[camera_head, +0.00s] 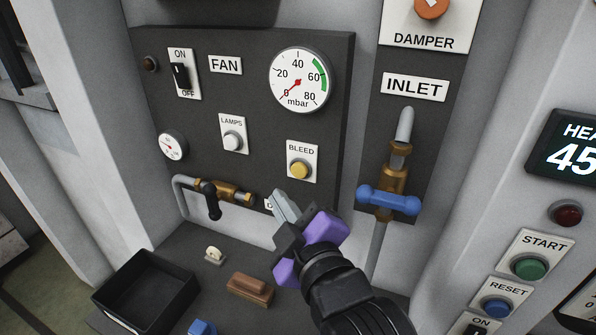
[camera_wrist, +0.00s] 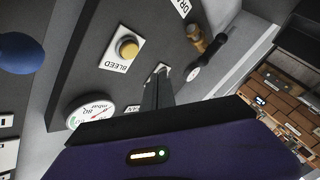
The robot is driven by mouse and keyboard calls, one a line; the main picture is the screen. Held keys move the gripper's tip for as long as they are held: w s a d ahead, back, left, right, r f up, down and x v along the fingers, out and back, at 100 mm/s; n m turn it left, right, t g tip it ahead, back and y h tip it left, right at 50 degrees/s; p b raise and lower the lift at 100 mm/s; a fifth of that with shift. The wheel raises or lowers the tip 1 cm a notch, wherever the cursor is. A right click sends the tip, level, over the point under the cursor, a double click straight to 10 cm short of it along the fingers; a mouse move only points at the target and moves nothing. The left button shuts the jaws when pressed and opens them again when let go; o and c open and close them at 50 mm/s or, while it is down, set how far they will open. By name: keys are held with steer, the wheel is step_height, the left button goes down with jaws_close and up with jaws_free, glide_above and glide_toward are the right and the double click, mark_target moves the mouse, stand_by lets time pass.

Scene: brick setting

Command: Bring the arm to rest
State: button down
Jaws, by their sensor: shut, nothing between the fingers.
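My gripper (camera_head: 280,197) is in the head view, in front of the lower edge of the dark fan panel (camera_head: 265,125), just below the yellow BLEED button (camera_head: 299,170). Its grey fingers are together with nothing between them. Its purple body and my black arm reach in from the lower right. In the wrist view the closed fingers (camera_wrist: 157,90) point at the panel, and the BLEED button (camera_wrist: 127,48) shows up and to the left of them. The gripper hides part of a small label at the panel's bottom edge.
The INLET valve with a blue handle (camera_head: 388,200) stands close to the right. A brass drain pipe with a black lever (camera_head: 211,199) is on the left. Below are a black open bin (camera_head: 145,306), a brown block (camera_head: 250,289) and a blue object (camera_head: 202,327) on the ledge.

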steer(key=s+d+r+m+t, duration=0.3)
steer(key=m, duration=0.2)
steer(key=s+d+f+m+g+h+b, duration=0.1)
steer(key=s+d+f+m+h, duration=0.1)
steer(key=s+d+f, duration=0.5)
steer(key=s+d+f+m+g+h+b, duration=0.1)
steer(key=s+d+f+m+h, duration=0.2)
steer(key=s+d+f, duration=0.4)
steer(key=s+d+f+m+g+h+b, duration=0.1)
steer(key=s+d+f+m, duration=0.4)
steer(key=s, duration=1.5)
step_height(320, 180, down, 5)
steer(key=d+h, duration=0.1)
steer(key=d, duration=0.1)
steer(key=shift+s+d+g+h, duration=0.3)
steer(key=shift+s+d, duration=0.05)
steer(key=shift+s, duration=0.05)
